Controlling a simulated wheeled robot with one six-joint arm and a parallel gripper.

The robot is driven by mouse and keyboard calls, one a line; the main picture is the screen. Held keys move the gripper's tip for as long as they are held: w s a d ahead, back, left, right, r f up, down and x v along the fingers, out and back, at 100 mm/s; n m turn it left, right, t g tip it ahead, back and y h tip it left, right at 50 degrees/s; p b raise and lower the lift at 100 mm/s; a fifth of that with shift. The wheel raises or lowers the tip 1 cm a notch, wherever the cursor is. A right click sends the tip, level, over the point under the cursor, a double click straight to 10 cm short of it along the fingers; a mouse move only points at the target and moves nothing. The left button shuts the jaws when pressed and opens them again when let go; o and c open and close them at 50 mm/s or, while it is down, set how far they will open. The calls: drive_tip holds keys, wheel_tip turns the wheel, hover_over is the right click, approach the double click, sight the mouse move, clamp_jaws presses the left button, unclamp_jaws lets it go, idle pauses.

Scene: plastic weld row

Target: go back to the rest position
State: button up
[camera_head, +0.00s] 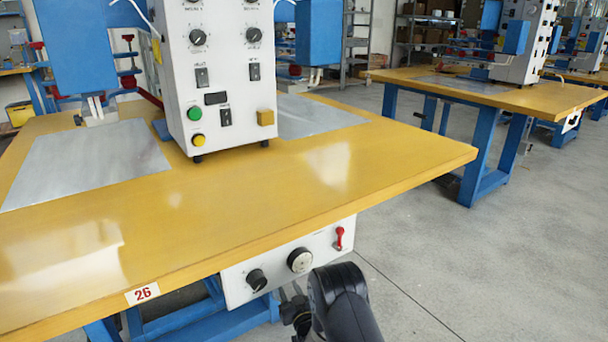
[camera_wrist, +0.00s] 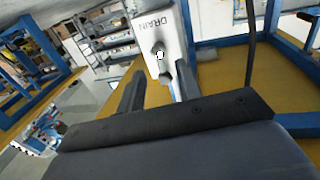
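My gripper (camera_head: 294,306) is low in front of the table's front edge, below the white control panel (camera_head: 290,262). Part of it is hidden behind my dark arm link in the head view. In the wrist view my gripper (camera_wrist: 156,78) has its two dark fingers apart, with nothing held between them.
The yellow table (camera_head: 330,170) carries a white control box (camera_head: 222,70) and metal plates. Open grey floor (camera_head: 450,260) lies to the right, before another table (camera_head: 490,92).

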drive_tip(key=shift+w+a+m, duration=0.2)
drive_tip(key=shift+w+m, duration=0.05)
drive_tip(key=shift+w, duration=0.25)
drive_tip(key=shift+w+a+m, duration=0.15)
drive_tip(key=shift+w+m, duration=0.1)
drive_tip(key=shift+w, duration=0.25)
drive_tip(key=shift+w, duration=0.1)
